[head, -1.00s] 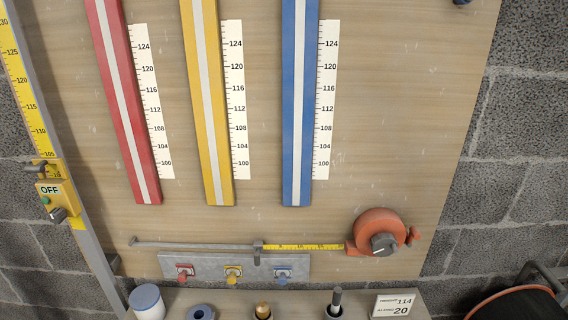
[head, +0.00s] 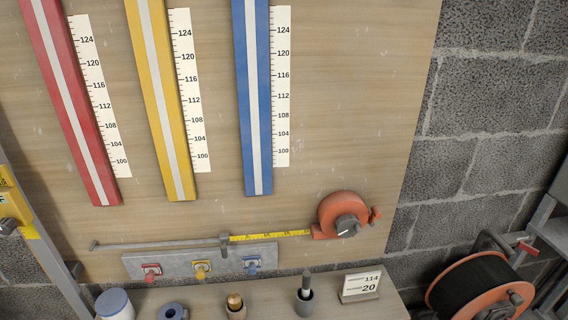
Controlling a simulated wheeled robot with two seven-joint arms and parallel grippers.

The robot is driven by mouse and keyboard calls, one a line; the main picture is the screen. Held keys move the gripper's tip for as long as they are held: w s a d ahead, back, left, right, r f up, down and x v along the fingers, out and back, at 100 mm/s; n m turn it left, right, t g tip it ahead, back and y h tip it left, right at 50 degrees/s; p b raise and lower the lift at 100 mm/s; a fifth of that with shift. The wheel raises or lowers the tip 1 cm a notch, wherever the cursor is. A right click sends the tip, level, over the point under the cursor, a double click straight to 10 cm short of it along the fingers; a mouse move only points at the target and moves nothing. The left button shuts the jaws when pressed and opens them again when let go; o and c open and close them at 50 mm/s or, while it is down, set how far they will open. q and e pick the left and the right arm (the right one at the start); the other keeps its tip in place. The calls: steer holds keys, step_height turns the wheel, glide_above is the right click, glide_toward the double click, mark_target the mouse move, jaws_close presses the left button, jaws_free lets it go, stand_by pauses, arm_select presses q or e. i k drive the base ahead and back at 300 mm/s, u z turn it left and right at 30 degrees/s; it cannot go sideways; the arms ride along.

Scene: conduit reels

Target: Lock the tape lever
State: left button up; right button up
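The orange tape measure (head: 335,210) is mounted on the wooden board at the lower right. A dark grey knob (head: 348,226) sits on its front, and a small orange-red lever (head: 376,214) sticks out on its right side. Its yellow tape (head: 270,236) runs left to a grey slider (head: 224,241) on a thin metal rail (head: 150,245). I cannot tell from this view whether the lever is locked. Neither of my grippers shows in the head view.
Red, yellow and blue strips (head: 252,100) with scales hang above. A plate with several coloured toggles (head: 201,268) is below the rail. A shelf holds a white jar (head: 114,304), cups and a card (head: 360,284) reading 114 and 20. An orange-rimmed reel (head: 480,290) stands right.

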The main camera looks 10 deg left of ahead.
mark_target(376, 213)
steer(key=k, duration=0.65)
steer(key=u, duration=0.5)
steer(key=i, duration=1)
steer(key=z, duration=0.5)
